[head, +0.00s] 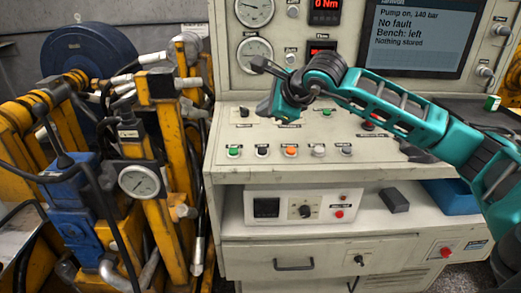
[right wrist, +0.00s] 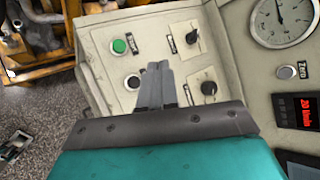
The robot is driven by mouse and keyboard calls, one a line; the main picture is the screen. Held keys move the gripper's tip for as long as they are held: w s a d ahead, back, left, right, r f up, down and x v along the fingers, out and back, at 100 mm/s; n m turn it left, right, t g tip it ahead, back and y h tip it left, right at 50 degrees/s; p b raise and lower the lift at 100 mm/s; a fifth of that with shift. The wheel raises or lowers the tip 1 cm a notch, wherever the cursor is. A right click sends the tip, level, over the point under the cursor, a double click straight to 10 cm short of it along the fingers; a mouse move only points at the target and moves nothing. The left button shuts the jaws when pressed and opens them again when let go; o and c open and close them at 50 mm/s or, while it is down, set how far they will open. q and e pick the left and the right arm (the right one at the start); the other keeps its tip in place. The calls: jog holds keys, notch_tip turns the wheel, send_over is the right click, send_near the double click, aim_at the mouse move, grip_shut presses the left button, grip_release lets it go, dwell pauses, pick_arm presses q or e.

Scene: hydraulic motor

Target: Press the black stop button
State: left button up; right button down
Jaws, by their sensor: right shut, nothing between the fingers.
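The lower strip of the console holds a row of buttons. A dark button (head: 262,150) sits just right of a green button (head: 234,151); its label is too small to read. In the right wrist view a dark button with a bright glint (right wrist: 133,82) sits below the green button (right wrist: 118,46), just left of the fingertips. My right gripper (head: 267,108) is over the console above the row's left part. Its fingers (right wrist: 158,66) are shut and empty; I cannot tell whether they touch the panel. Another dark button (head: 346,149) is at the row's right end. My left gripper is not in view.
Rotary knobs (right wrist: 191,40) lie near the fingers. The screen (head: 425,32) reads "Pump on, 140 bar". A lower control box (head: 338,190) stands beneath. Yellow machinery (head: 160,180) crowds the left.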

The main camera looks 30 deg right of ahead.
aim_at(262, 151)
jog(key=shift+f, duration=0.1)
jog(key=f+b, duration=0.1)
jog(key=f, duration=0.1)
jog(key=f+b, duration=0.2)
jog(key=f, duration=0.1)
jog(key=w+f+b, duration=0.1)
jog(key=f, duration=0.2)
jog(key=shift+d+b, duration=0.25)
jog(key=shift+b, duration=0.1)
jog(key=shift+w+f+b, duration=0.1)
jog(key=shift+f+b, duration=0.15)
jog(key=shift+b, duration=0.05)
dwell(1.4)
jog(key=shift+d+f+b, duration=0.1)
jog(key=shift+f+b, duration=0.3)
jog(key=shift+b, duration=0.25)
jog(key=shift+w+f+b, duration=0.1)
jog(key=shift+f+b, duration=0.35)
jog(key=shift+b, duration=0.05)
dwell(0.5)
dwell(0.3)
jog(key=shift+r+p, duration=0.3)
jog(key=shift+r, duration=0.5)
